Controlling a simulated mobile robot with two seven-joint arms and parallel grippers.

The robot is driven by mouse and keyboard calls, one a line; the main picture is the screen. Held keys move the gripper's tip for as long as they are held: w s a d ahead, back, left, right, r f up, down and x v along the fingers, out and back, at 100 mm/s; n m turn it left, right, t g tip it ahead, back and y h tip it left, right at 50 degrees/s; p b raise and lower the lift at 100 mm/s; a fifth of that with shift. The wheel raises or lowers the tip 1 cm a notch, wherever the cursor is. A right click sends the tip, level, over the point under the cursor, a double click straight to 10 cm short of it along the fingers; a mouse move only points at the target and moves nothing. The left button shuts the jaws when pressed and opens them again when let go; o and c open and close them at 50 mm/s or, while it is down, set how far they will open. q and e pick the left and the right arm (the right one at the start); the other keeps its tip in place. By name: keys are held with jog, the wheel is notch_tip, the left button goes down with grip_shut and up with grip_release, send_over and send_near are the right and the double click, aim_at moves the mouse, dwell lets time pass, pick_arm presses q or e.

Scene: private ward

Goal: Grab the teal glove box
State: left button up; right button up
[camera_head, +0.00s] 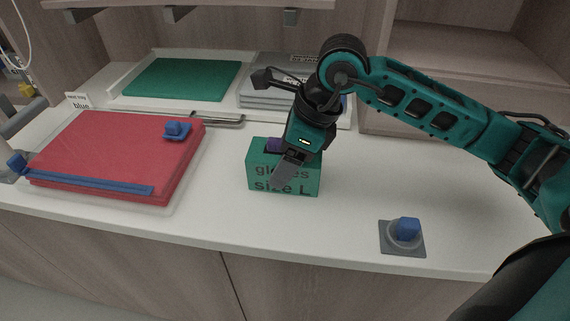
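The teal glove box (258,183) stands on the white counter near its middle, with "gloves size L" on its front. A purple patch shows at its top opening. My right gripper (283,168) reaches down from above, with its arm coming in from the right. A grey finger lies in front of the box's upper front face. The other finger is mostly hidden, so I cannot tell how far apart the fingers are or whether they touch the box. My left gripper is not clearly in view.
A red folder-like block (115,150) with blue pieces lies on the left. Behind are a green pad (180,79) and grey stacked items (270,85) in a tray. A blue knob on a grey base (403,235) sits front right. Shelves overhang the back.

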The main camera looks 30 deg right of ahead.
jog(key=c, duration=0.4)
jog(key=shift+r, duration=0.1)
